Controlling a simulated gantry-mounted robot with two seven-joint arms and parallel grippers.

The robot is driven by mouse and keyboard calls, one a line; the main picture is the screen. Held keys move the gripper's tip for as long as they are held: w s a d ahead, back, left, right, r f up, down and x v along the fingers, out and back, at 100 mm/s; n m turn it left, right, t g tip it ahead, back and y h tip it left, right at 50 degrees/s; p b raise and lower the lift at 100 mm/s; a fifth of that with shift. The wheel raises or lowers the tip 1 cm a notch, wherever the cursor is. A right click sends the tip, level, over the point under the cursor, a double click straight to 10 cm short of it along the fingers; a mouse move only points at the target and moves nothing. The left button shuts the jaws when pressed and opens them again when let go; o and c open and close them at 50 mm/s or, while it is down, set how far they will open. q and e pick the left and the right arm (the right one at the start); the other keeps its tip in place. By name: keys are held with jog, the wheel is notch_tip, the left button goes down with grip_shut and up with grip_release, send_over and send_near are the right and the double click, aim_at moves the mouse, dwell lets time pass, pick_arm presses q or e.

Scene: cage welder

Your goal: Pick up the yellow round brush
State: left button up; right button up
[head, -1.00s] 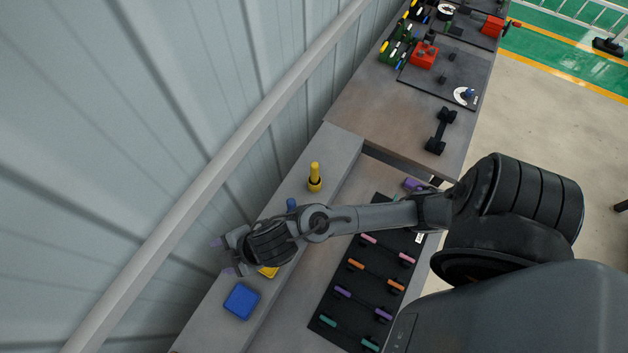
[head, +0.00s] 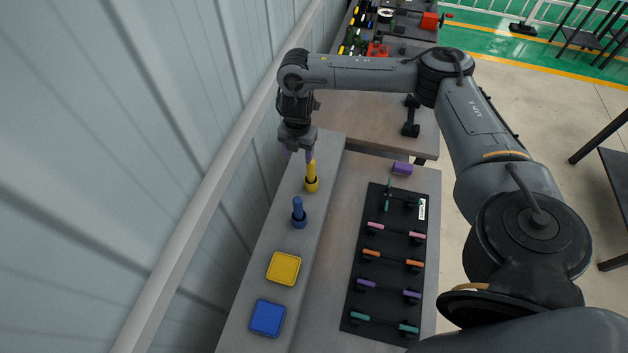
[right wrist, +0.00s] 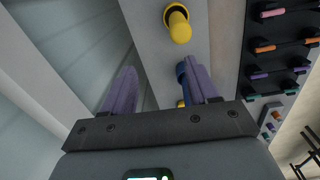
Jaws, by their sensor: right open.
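The yellow round brush (head: 311,176) stands upright on the raised grey ledge beside the wall, with a wider yellow base. It also shows at the top of the right wrist view (right wrist: 178,24), beyond the fingertips. My right gripper (head: 297,154) points down just above and left of the brush in the head view. Its two purple fingers are apart with nothing between them, as the right wrist view (right wrist: 160,78) shows. A blue round brush (head: 299,212) stands upright nearer on the same ledge, partly behind a finger in the right wrist view. My left gripper is not in view.
A yellow square pad (head: 284,268) and a blue square pad (head: 267,317) lie on the ledge. A black board (head: 386,250) with several coloured handles lies to the right. A corrugated wall with a rail (head: 207,190) borders the ledge on the left.

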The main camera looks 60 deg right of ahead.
aim_at(311, 167)
jog(key=shift+s+d+r+m+b, duration=0.1)
jog(key=shift+s+d+m+b, duration=0.15)
jog(key=shift+s+d, duration=0.3)
jog(key=shift+s+d+r+m+b, duration=0.1)
jog(key=shift+s+d+m, duration=0.2)
jog(key=shift+d, duration=0.35)
jog(key=shift+s+d+f+g+b, duration=0.1)
jog(key=shift+s+f+g+b, duration=0.05)
jog(key=shift+f+b, duration=0.4)
jog(key=shift+s+d+f+g+b, duration=0.15)
jog(key=shift+f+b, duration=0.2)
jog(key=shift+f, duration=0.35)
jog(key=shift+w+a+f, duration=0.1)
jog(key=shift+f, duration=1)
jog(key=shift+f+p, duration=0.45)
jog(key=shift+f, duration=0.15)
jog(key=shift+f+p, duration=0.35)
jog(key=shift+f, duration=1.7)
grip_shut()
jog(key=shift+r, duration=0.1)
